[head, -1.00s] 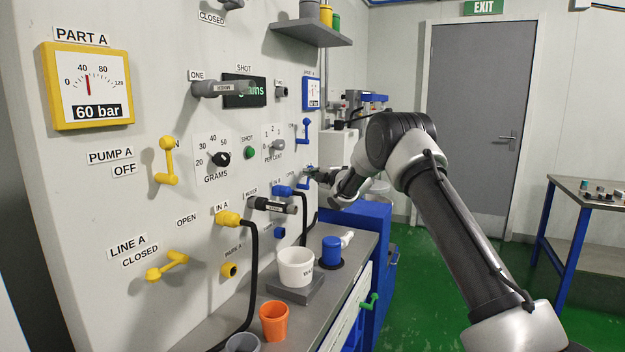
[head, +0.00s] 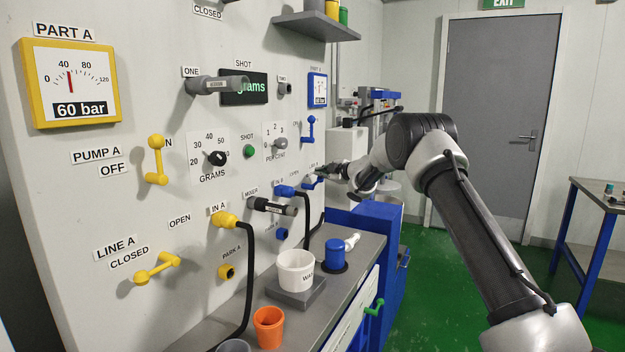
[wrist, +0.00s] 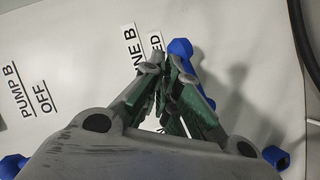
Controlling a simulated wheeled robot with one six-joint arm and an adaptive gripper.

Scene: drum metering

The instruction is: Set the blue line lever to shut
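The blue line lever (head: 311,183) is on the panel below the blue pump lever (head: 310,130). It is small and partly hidden in the head view. In the wrist view the blue line lever (wrist: 181,48) slants from beside the LINE B label down behind my right finger. My gripper (head: 322,171) is at the panel right beside this lever. In the wrist view my gripper (wrist: 162,62) has its two fingertips close together, with the lever showing along the outer right side. I see nothing held between the fingers. Whether the finger touches the lever is unclear.
Below are a blue hose plug (head: 285,190) with a black hose and the mixer handle (head: 272,206). A bench holds a white bucket (head: 296,270), an orange cup (head: 268,328) and a blue-capped part (head: 334,253). Green floor is free at right, before the door (head: 487,110).

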